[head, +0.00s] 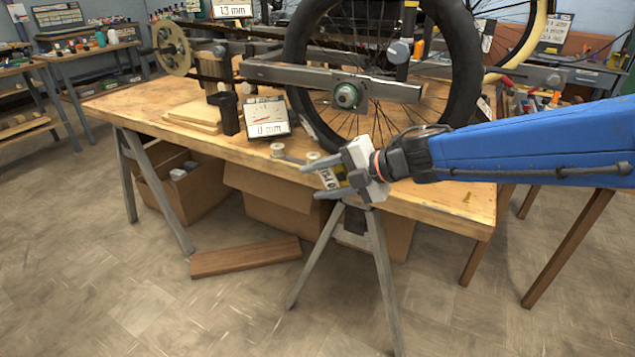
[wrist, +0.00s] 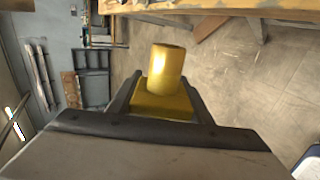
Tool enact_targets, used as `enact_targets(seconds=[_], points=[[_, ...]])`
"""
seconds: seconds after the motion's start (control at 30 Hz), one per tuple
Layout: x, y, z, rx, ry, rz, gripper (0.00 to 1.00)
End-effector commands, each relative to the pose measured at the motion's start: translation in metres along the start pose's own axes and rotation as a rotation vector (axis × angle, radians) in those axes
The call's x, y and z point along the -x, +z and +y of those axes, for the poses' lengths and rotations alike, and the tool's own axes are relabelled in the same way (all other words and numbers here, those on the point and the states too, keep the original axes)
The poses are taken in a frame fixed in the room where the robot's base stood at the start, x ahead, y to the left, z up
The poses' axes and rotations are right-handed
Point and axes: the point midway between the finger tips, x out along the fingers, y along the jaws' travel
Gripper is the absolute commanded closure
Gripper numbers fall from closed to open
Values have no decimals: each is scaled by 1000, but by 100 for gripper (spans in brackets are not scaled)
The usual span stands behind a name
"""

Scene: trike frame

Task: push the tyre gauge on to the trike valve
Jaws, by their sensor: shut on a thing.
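My gripper (head: 312,182) is shut on the tyre gauge (head: 328,178), a small yellow body with a light readout. It holds the gauge in the air just off the bench's front edge. In the wrist view, the gauge (wrist: 165,72) sits between both fingers, its yellow cylinder end standing out past the fingertips. The trike wheel (head: 473,85) has a black tyre and stands over the bench, above and to the right of my gripper, apart from it. I cannot make out the valve in either view.
The wooden workbench (head: 445,207) carries a dial display (head: 268,118), a black cup (head: 224,113) and small spools (head: 277,150) near its front edge. A trestle leg (head: 382,270) stands below my gripper. A plank (head: 245,257) lies on the floor; the floor in front is clear.

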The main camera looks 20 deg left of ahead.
Motion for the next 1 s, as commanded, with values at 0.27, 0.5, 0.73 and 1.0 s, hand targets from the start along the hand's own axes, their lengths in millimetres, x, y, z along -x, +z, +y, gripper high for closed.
enact_targets(seconds=[0.27,0.5,0.73,1.0], points=[[0,22,0,-1,0,-2,82],[0,41,0,0,0,-2,82],[0,50,0,0,1,0,82],[0,51,0,1,1,0,82]])
